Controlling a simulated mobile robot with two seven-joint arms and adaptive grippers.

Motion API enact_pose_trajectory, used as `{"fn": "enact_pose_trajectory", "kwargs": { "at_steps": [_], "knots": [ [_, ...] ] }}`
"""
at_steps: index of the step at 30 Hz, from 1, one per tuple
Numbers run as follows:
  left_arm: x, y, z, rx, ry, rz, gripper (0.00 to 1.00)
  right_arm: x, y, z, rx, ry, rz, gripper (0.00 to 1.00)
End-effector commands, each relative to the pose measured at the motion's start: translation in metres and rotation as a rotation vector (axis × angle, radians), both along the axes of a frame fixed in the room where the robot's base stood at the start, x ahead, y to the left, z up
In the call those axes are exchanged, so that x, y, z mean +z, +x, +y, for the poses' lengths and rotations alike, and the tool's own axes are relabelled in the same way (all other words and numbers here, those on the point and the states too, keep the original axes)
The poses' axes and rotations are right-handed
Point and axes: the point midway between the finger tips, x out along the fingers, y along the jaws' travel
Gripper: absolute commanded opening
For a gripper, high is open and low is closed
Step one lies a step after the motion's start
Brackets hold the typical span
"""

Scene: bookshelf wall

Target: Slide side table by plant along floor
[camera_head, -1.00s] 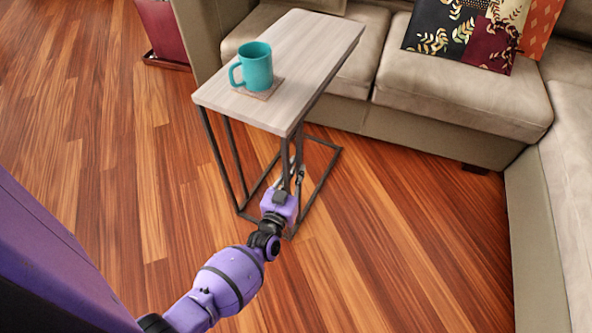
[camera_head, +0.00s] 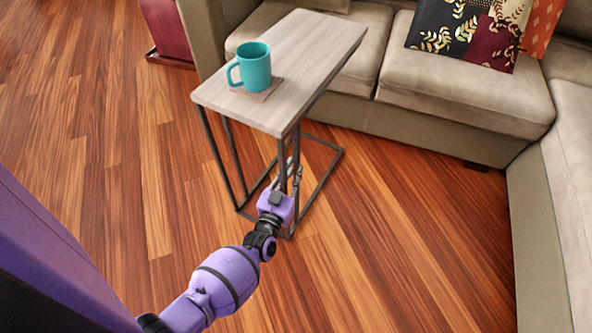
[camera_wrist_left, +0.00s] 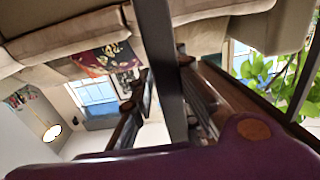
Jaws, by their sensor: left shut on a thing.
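The side table (camera_head: 318,58) has a pale wood top and a dark metal frame. It stands upright on the wood floor in front of the sofa. A teal mug (camera_head: 254,66) sits on a coaster (camera_head: 259,92) on its top. My left gripper (camera_head: 288,176) is shut on the table's near vertical leg, low under the top. In the left wrist view the dark leg (camera_wrist_left: 163,60) runs between the two fingers. My right gripper is in neither view.
A beige sofa (camera_head: 450,110) stands close behind the table and wraps round to the right. A dark red planter (camera_head: 168,28) stands at the upper left. Patterned cushions (camera_head: 470,32) lie on the sofa. The floor (camera_head: 110,130) is clear to the left and in front.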

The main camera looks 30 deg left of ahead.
Motion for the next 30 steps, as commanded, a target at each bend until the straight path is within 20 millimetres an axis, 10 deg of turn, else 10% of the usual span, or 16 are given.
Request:
{"fn": "enact_pose_trajectory", "kwargs": {
  "at_steps": [7,8,12,23,30],
  "knots": [
    [-0.003,-0.005,0.013,0.021,0.000,0.003,0.00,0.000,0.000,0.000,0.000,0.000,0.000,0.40],
    [-0.003,-0.005,0.013,0.021,0.001,0.003,0.19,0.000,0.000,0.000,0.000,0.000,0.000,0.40],
    [-0.003,-0.005,0.013,0.020,0.002,0.003,0.37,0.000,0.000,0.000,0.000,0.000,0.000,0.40],
    [-0.001,-0.004,0.008,0.012,0.001,0.001,0.37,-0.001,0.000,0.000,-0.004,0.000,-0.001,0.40],
    [-0.002,-0.036,0.003,0.012,0.000,0.004,0.37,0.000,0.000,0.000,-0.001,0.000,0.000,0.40]
  ]
}}
